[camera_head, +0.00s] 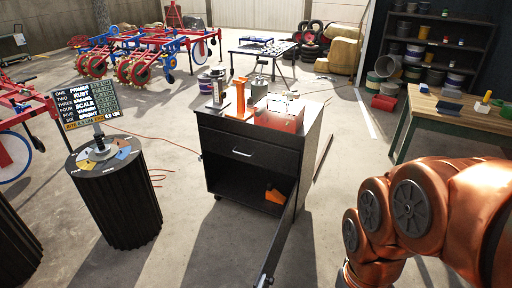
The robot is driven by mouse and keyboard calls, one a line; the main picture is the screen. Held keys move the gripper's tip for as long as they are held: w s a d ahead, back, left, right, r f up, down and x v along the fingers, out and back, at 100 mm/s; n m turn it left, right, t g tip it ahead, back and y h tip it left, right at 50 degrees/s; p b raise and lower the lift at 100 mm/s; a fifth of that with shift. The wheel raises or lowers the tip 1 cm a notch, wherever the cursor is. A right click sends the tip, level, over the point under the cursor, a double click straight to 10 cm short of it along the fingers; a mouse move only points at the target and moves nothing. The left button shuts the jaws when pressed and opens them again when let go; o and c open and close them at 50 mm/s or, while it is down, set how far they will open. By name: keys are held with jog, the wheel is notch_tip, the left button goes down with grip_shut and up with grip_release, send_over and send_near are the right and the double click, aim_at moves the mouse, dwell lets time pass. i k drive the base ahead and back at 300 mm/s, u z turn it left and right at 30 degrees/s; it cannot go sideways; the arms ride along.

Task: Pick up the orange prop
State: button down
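Two orange things show in the head view, and I cannot tell which one is the orange prop. An orange upright piece (241,100) stands on top of the dark cabinet (232,149), beside a red box. A smaller orange piece with a dark part (274,195) lies in the open lower compartment of the cabinet, near its right side. The cabinet door stands open toward me. My copper-coloured arm fills the lower right, apart from the cabinet. My gripper is not in view.
A red box (278,117) and several cans share the cabinet top. A dark round pedestal (114,207) with a sign (89,104) stands left. A workbench (455,119) is at right. The open door edge (277,243) reaches into the floor in front. Floor between pedestal and cabinet is mostly clear.

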aim_at(240, 112)
jog(key=z, duration=0.45)
jog(key=k, duration=0.6)
jog(key=z, duration=0.95)
jog(key=k, duration=0.7)
jog(key=z, duration=0.3)
jog(key=i, duration=1.65)
jog(key=u, duration=0.7)
jog(key=i, duration=1.7)
jog(key=u, duration=1.45)
jog(key=i, duration=0.95)
jog(key=u, duration=1.35)
jog(key=i, duration=0.35)
jog(key=u, duration=0.3)
